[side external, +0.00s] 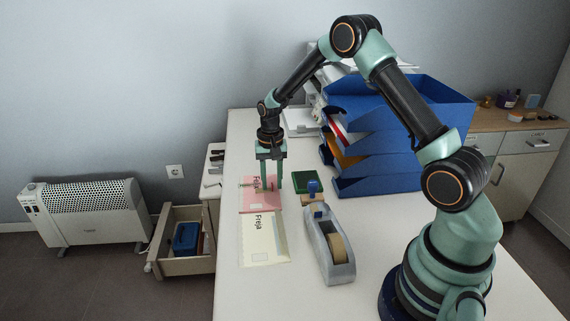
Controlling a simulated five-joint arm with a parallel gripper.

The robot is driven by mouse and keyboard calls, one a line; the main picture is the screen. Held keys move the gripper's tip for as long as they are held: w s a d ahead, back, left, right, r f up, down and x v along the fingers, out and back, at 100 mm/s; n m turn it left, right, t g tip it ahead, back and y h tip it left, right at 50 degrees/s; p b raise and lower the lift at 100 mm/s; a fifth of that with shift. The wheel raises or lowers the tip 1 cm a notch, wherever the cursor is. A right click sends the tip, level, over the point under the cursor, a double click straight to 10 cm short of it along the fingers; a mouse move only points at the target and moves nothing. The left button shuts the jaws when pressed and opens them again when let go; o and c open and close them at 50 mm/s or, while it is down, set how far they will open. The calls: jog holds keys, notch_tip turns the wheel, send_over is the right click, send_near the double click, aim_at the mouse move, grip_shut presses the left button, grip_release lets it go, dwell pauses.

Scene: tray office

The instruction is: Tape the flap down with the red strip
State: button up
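A pink envelope (249,205) with dark writing lies flat on the white table. A cream envelope (262,248) marked "Freja" lies just in front of it. My gripper (273,188) points straight down at the pink envelope's right part, its two teal fingers apart with nothing clear between them. I cannot tell whether the fingertips touch the paper. A grey tape dispenser (323,240) with a tan roll (337,248) stands to the right of the cream envelope. I cannot make out a red strip or a flap at this size.
An open drawer (185,262) is left of the table (380,230).

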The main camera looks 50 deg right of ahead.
notch_tip(320, 180, up, 12)
jog(key=s+a+r+n+t, duration=0.2)
jog(key=s+a+r+n, duration=0.3)
jog(key=r, duration=0.5)
jog(key=s+a+n+t, duration=0.1)
jog(key=s+a+n, duration=0.1)
jog(key=s, duration=0.4)
jog(key=s+a+r+n+t, duration=0.1)
jog(key=s+a+n+t, duration=0.1)
jog(key=s, duration=0.5)
jog(key=shift+a+r+t, duration=0.3)
jog(key=shift+a, duration=0.6)
